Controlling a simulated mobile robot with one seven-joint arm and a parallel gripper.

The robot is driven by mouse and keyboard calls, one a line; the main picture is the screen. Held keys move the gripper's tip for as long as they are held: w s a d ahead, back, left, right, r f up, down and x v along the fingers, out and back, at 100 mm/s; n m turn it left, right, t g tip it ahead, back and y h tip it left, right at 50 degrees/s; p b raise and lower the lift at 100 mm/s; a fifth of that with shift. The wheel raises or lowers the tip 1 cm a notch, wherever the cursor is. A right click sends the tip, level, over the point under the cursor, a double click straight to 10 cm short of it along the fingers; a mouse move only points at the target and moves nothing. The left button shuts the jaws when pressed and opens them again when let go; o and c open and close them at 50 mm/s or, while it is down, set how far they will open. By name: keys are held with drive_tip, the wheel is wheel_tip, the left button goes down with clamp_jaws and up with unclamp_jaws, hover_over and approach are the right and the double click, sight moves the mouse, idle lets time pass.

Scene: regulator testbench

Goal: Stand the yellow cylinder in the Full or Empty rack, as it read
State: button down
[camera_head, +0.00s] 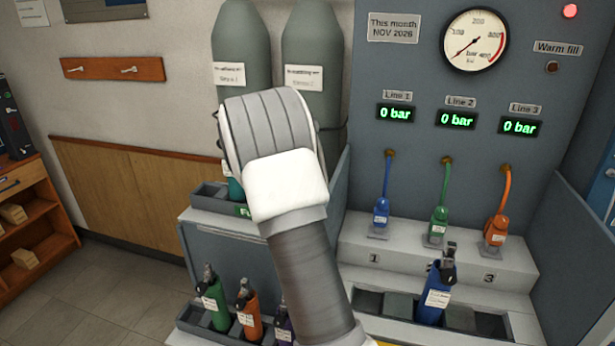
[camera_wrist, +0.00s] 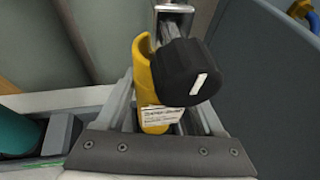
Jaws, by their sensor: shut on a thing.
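The yellow cylinder (camera_wrist: 148,85) is between the fingers of my gripper (camera_wrist: 165,110) in the wrist view. It has a black knob and a white label; the label's text is too small to read. My arm hides my gripper and the cylinder in the head view. A rack (camera_head: 205,200) at the upper left of the arm bears a green sign starting with "F", so it looks like the Full rack. A teal cylinder (camera_head: 235,190) stands in it and also shows in the wrist view (camera_wrist: 15,137). A lower rack (camera_head: 190,322) holds green, orange and purple cylinders; its sign is hidden.
The testbench (camera_head: 400,75) has a dial gauge (camera_head: 475,40), near zero, and three displays reading 0 bar. A blue cylinder (camera_head: 433,298) stands in the front trough (camera_head: 372,322). Two tall grey tanks (camera_head: 313,45) stand behind the racks. A red lamp (camera_head: 570,11) is lit.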

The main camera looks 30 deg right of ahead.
unclamp_jaws()
drive_tip(key=shift+f, duration=0.15)
drive_tip(key=p+v, duration=0.1)
drive_tip(key=v, duration=1.6)
drive_tip(key=shift+s+a, duration=0.15)
drive_tip(key=shift+s, duration=0.05)
